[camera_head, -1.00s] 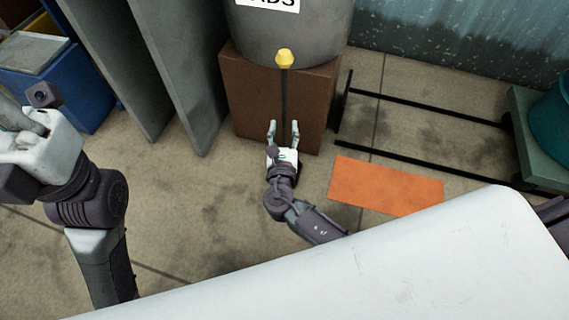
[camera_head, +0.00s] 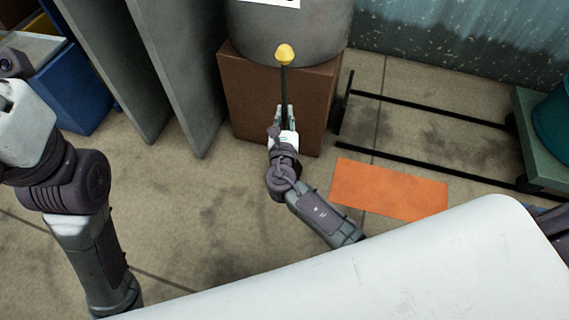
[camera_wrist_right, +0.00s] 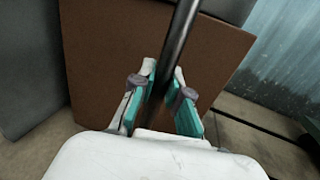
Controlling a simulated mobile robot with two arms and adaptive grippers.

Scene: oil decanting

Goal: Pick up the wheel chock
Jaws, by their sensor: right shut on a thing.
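A dark upright rod with a yellow knob (camera_head: 285,55) stands in front of the brown block (camera_head: 322,100). My right gripper (camera_head: 284,112) is shut on this rod below the knob. In the right wrist view the rod (camera_wrist_right: 181,35) runs between the teal finger pads of my right gripper (camera_wrist_right: 163,78). The rod's lower end is hidden by my gripper and wrist. No wedge-shaped chock body shows, so I cannot tell whether the rod belongs to the wheel chock. My left arm is at the left edge, and its fingers do not show.
A large grey drum (camera_head: 290,25) stands on the brown block. Tall grey panels (camera_head: 172,60) lean to its left. An orange sheet (camera_head: 388,190) lies on the floor at right, near a black frame (camera_head: 430,103). A white surface (camera_head: 400,270) fills the front.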

